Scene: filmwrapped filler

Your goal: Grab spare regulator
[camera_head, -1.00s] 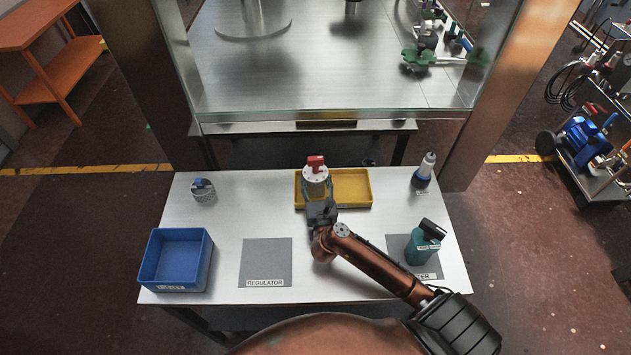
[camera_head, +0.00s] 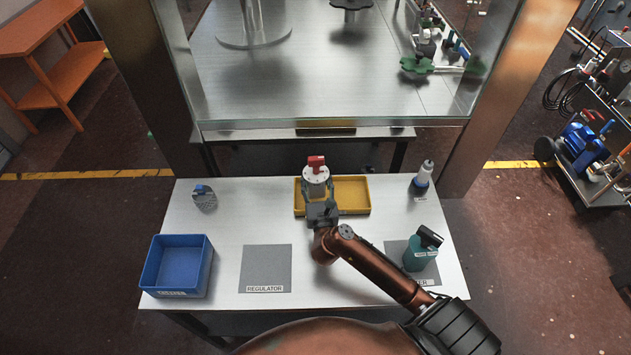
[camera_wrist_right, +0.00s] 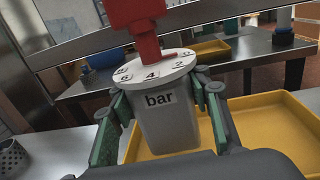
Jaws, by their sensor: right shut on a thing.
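The regulator has a grey body marked "bar", a white numbered dial and a red knob; it shows in the head view (camera_head: 316,174) and fills the middle of the right wrist view (camera_wrist_right: 168,120). It stands upright at the left part of the yellow tray (camera_head: 350,194). My right gripper (camera_head: 319,197) is shut on the regulator, with a finger on each side of its body in the wrist view (camera_wrist_right: 160,125). Whether its base touches the tray is hidden. A grey mat labelled REGULATOR (camera_head: 266,265) lies bare at the front of the table. My left gripper is not in view.
On the table (camera_head: 225,225) are a blue bin (camera_head: 177,267) at front left, a grey mesh cylinder (camera_head: 204,198) at back left, a bottle (camera_head: 421,180) at back right and a teal container (camera_head: 420,252) at front right. A glass-fronted cabinet (camera_head: 320,80) stands behind.

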